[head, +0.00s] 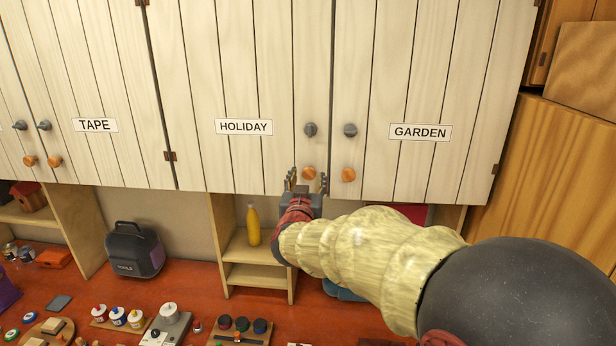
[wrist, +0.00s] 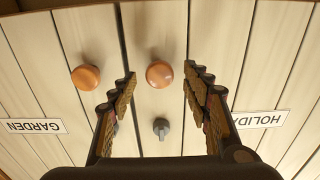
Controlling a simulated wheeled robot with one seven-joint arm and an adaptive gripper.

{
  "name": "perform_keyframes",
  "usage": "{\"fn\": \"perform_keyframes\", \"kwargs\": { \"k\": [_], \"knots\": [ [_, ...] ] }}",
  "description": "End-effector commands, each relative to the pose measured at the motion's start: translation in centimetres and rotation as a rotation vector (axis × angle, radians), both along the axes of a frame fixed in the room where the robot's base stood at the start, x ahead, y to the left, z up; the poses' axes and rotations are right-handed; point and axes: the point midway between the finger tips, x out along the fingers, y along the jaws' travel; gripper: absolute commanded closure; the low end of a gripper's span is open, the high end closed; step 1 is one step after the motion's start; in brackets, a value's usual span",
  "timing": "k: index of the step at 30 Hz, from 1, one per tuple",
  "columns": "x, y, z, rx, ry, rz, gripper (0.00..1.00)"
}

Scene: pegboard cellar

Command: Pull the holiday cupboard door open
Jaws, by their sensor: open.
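The holiday cupboard door (head: 240,80) is pale planked wood with a HOLIDAY label (head: 243,127), and it is shut. Near its right edge are a grey turn-knob (head: 310,130) and, below it, a round orange knob (head: 308,173). My gripper (head: 306,182) is open just in front of and below the orange knob in the head view. In the wrist view, which is upside down, the orange knob (wrist: 159,74) lies between the open fingers (wrist: 160,95), touching neither finger. The grey knob (wrist: 161,128) also shows between them.
The garden door (head: 420,70) adjoins on the right, with its own grey knob (head: 350,130) and orange knob (head: 348,175) close by. A tape door (head: 90,80) is on the left. Below are a yellow bottle (head: 253,225) on a shelf and a cluttered red bench.

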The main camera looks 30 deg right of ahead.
Motion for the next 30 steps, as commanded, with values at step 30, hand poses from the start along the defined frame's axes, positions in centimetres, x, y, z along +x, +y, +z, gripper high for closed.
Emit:
{"fn": "perform_keyframes", "kwargs": {
  "k": [30],
  "knots": [
    [0.96, -0.63, -0.02, 0.001, -0.001, 0.001, 0.83]
  ]
}}
